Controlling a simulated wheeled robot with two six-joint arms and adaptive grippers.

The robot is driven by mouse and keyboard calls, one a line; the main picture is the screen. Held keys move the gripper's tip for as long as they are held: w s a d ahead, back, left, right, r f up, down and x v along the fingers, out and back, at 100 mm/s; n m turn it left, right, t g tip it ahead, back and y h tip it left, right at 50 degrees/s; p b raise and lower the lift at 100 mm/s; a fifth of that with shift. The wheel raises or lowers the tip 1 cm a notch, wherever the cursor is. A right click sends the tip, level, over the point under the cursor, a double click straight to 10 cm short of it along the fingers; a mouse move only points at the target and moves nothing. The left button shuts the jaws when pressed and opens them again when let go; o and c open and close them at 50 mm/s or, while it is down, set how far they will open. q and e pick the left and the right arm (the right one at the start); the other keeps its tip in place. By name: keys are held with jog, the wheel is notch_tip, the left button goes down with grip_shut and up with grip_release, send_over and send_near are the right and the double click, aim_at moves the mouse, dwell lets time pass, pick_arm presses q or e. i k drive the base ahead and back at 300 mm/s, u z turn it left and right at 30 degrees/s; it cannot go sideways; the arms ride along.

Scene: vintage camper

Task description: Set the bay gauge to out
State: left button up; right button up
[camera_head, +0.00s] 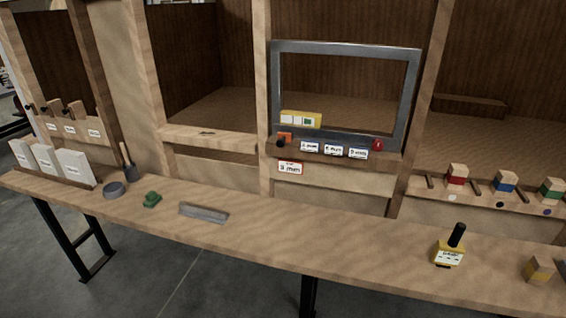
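Which part is the bay gauge I cannot tell for sure. A grey metal frame (413,85) stands upright in the middle bay. On its lower ledge are an orange block (286,136) with a black knob (281,143) at the left end and several white labels, one of them in the middle (333,150). A red knob (378,144) is at the right end. A red-edged label (290,168), seeming to read "3 mm", hangs below the ledge. A yellow strip (300,119) with white and green squares sits at the frame's lower left. Neither gripper shows.
The wooden bench holds white cards (75,167), a grey round dish (115,190), a green piece (152,199), a grey bar (204,213), a yellow block with a black handle (449,253) and a yellow-marked wooden block (539,269). Coloured blocks (456,175) line the right shelf.

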aim_at(283, 137)
jog(key=u, duration=0.15)
jog(key=k, duration=0.4)
jog(key=z, duration=1.15)
jog(key=i, duration=1)
jog(key=z, duration=0.1)
